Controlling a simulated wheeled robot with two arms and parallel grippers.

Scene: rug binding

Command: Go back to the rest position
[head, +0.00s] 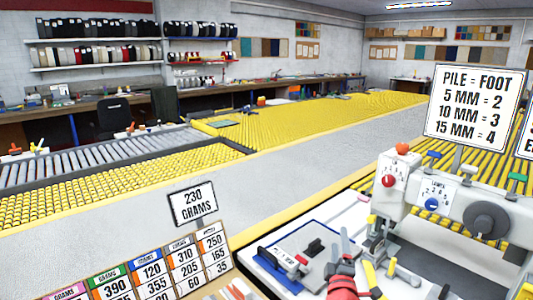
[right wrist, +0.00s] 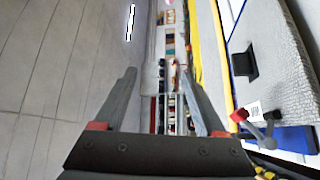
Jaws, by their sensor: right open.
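My right gripper (head: 340,246) shows in the head view at the bottom centre, by the right edge of a blue board and left of the white machine. In the right wrist view its two grey fingers (right wrist: 158,76) stand wide apart with nothing between them. It is open and empty. My left gripper is not in view.
The blue board (head: 268,282) bears a grey pad (head: 318,268) with a black-handled piece. The white machine (head: 405,200) with dials stands close at right. Number cards (head: 150,272) and a "230 grams" sign (head: 194,204) stand at front left. Yellow roller tables (head: 300,124) lie beyond.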

